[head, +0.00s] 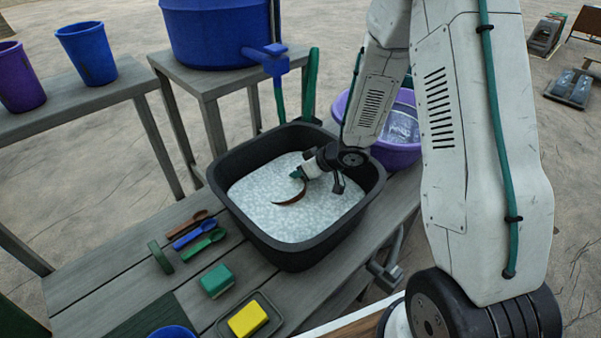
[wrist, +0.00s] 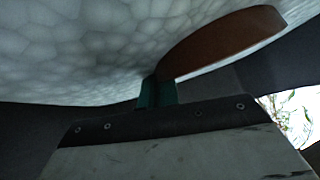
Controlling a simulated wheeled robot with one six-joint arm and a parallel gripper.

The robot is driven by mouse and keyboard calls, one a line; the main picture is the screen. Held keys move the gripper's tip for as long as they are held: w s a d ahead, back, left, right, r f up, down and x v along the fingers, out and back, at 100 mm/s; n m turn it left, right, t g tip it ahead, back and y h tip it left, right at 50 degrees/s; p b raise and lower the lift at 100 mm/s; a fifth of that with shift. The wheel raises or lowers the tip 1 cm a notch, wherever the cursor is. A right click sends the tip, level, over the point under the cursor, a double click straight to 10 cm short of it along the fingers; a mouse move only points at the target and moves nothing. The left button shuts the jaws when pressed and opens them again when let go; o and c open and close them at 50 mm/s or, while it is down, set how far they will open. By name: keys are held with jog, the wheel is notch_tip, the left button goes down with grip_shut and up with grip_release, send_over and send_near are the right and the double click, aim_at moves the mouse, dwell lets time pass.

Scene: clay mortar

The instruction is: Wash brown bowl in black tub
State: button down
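The black tub (head: 298,257) stands on the grey slatted bench, full of white suds (head: 258,205). The brown bowl (head: 289,203) is mostly sunk in the suds; only a curved strip of its rim shows in the head view. My gripper (head: 298,174) reaches into the tub from the right, with its teal fingertips at the bowl's rim. In the wrist view the brown bowl (wrist: 222,44) shows as a broad curved band against the foam. The teal fingers (wrist: 157,92) are closed around its near end. The bowl's underside is hidden.
A purple basin (head: 398,152) stands behind the tub, partly behind my arm. Brown, blue and green spoons (head: 200,232), a teal block (head: 217,281) and a yellow sponge (head: 248,319) on a dish lie left and front. A big blue container (head: 218,35) with a tap stands behind.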

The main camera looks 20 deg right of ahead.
jog(key=shift+a, duration=0.55)
jog(key=shift+d, duration=1.3)
jog(key=shift+a, duration=1.3)
jog(key=shift+d, duration=0.65)
notch_tip(320, 180, up, 20)
jog(key=shift+r, duration=0.2)
jog(key=shift+w, duration=0.1)
